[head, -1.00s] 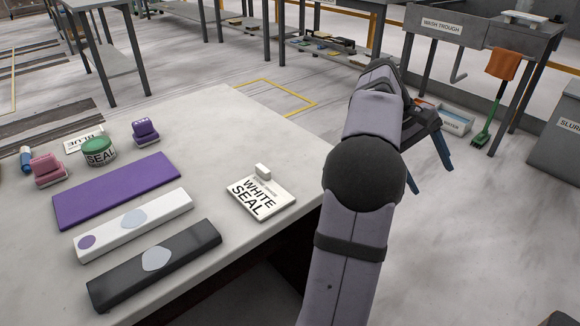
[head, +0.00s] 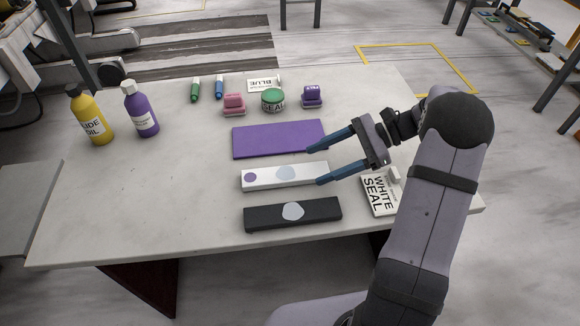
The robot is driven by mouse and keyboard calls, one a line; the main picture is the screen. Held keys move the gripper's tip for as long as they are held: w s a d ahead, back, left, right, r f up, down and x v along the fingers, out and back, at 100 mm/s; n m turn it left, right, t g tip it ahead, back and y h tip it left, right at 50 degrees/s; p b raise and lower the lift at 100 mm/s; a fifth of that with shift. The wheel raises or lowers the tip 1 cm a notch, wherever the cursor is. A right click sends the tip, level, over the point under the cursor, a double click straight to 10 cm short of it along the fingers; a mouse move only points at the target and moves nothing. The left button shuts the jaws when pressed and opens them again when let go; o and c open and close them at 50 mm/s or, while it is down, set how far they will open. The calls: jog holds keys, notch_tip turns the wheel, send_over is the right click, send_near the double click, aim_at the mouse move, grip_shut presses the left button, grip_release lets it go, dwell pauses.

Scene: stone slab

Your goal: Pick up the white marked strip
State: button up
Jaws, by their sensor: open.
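The white marked strip (head: 264,178) lies flat on the stone slab, between a purple strip (head: 270,140) behind it and a black strip (head: 265,216) in front. It has a purple dot at its left end and a pale grey patch near its middle. My gripper (head: 314,166) is open and empty, its two blue fingers pointing left. In the picture one fingertip is near the purple strip's right edge and the other by the white strip's right end. I cannot tell how high above the slab the fingers are.
A card lettered WHITE SEAL (head: 379,195) lies right of the strips, partly under my arm in the picture. A green SEAL tin (head: 272,99), pink block (head: 234,104) and purple block (head: 312,97) stand behind. Yellow (head: 90,116) and purple (head: 141,110) bottles stand left. The slab's left front is clear.

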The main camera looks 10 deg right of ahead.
aim_at(280, 174)
jog(key=shift+w+a+f+m+y, duration=0.15)
jog(key=shift+a+m+y, duration=0.35)
jog(key=shift+a, duration=0.4)
jog(key=shift+x, duration=3.6)
jog(key=c, duration=1.5)
